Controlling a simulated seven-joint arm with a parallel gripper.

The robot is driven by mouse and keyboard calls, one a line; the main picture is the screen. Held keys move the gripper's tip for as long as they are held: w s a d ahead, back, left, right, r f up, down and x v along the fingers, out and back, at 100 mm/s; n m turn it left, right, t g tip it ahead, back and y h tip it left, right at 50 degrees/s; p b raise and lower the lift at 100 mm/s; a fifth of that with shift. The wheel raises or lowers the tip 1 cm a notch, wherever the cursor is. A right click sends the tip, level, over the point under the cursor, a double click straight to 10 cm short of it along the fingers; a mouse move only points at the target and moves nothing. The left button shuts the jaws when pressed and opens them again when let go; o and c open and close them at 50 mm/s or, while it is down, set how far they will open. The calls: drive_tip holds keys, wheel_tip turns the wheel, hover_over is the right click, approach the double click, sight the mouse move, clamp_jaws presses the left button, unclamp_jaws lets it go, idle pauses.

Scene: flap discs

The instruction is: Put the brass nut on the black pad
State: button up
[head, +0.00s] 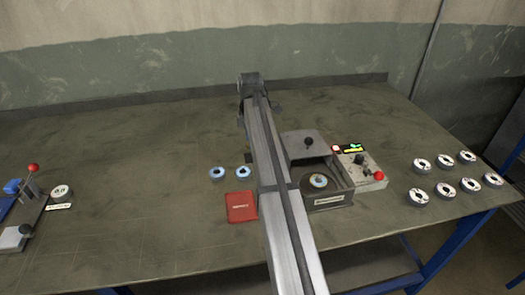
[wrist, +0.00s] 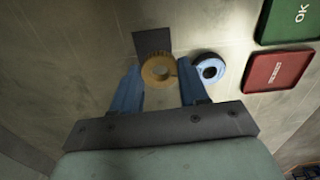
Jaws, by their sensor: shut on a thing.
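The brass nut (wrist: 148,77) is a yellow-brown ring in the wrist view. My gripper (wrist: 160,80) has its two blue fingers on either side of the nut and is shut on it. The black pad (wrist: 152,38) is a dark square just beyond the nut, and the nut overlaps its near edge in the picture. I cannot tell how high the nut is above the bench. In the head view my arm covers the middle of the bench, and I cannot make out the nut, the pad or my fingers there.
A blue-white disc (wrist: 199,69) lies close to my right finger. Beyond it are a red block (wrist: 281,70) and a green OK block (wrist: 290,18). In the head view, a machine box (head: 328,202) and control box (head: 361,172) stand right of my arm. Several discs (head: 445,162) lie far right.

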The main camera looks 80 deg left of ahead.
drive_tip(key=shift+a+r+m, duration=0.1)
drive_tip(key=shift+a+m, duration=0.2)
drive_tip(key=shift+a, duration=0.3)
drive_tip(key=shift+d+m, duration=0.1)
drive_tip(key=shift+m, duration=0.3)
drive_tip(key=shift+f, duration=2.3)
drive_tip(key=shift+f, duration=0.7)
drive_tip(key=o, duration=1.2)
drive_tip(key=shift+r, duration=0.15)
wheel_tip(320, 180, up, 7)
